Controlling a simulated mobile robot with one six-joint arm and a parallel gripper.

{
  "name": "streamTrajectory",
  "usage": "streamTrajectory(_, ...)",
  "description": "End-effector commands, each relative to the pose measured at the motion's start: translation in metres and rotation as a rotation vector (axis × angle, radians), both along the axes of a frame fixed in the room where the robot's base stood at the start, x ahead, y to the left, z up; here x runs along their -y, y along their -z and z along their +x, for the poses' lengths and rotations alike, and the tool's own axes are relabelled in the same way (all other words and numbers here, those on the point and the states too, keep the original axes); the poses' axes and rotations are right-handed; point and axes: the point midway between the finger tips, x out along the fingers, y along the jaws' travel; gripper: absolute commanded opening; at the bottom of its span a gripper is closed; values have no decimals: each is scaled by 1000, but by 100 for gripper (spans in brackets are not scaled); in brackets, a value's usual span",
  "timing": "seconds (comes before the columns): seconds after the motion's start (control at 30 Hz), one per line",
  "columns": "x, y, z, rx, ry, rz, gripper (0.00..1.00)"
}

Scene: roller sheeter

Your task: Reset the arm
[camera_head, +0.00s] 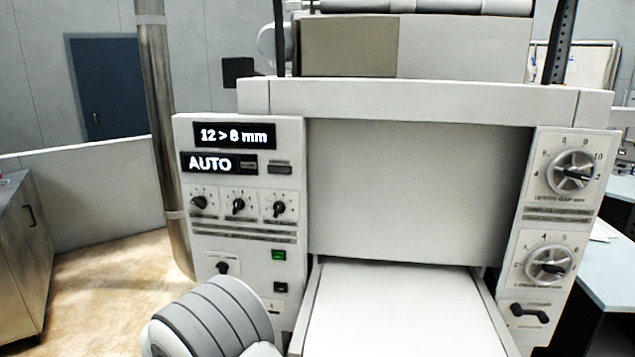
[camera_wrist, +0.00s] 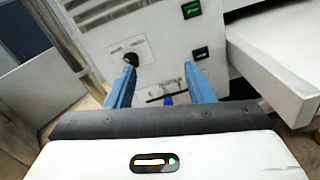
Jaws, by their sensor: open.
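My gripper (camera_wrist: 158,88) shows in the wrist view with its two blue fingers apart and nothing between them. It faces the lower left control panel of the roller sheeter (camera_head: 400,100). A dark knob (camera_wrist: 131,59) is just beyond the left finger, and a slot with a small blue part (camera_wrist: 168,98) shows between the fingers. Whether the fingers touch the panel I cannot tell. In the head view a grey, banded part of my arm (camera_head: 212,318) is at the bottom, in front of the panel; my gripper is hidden there.
The sheeter's white bed (camera_head: 405,305) juts out right of the panel; its edge also shows in the wrist view (camera_wrist: 270,75). The left panel display (camera_head: 235,136) reads 12 > 8 mm. A metal pole (camera_head: 160,130) stands at left. Floor (camera_head: 110,290) is open at left.

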Motion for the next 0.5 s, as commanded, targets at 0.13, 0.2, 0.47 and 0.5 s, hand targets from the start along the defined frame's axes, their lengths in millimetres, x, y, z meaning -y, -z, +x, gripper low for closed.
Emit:
streamTrajectory(0.13,36,-5,8,-30,91,60,48)
streamTrajectory(0.2,54,-7,10,-46,140,93,48)
streamTrajectory(0.47,147,-14,10,-115,383,268,48)
streamTrajectory(0.5,166,-14,7,-128,434,309,48)
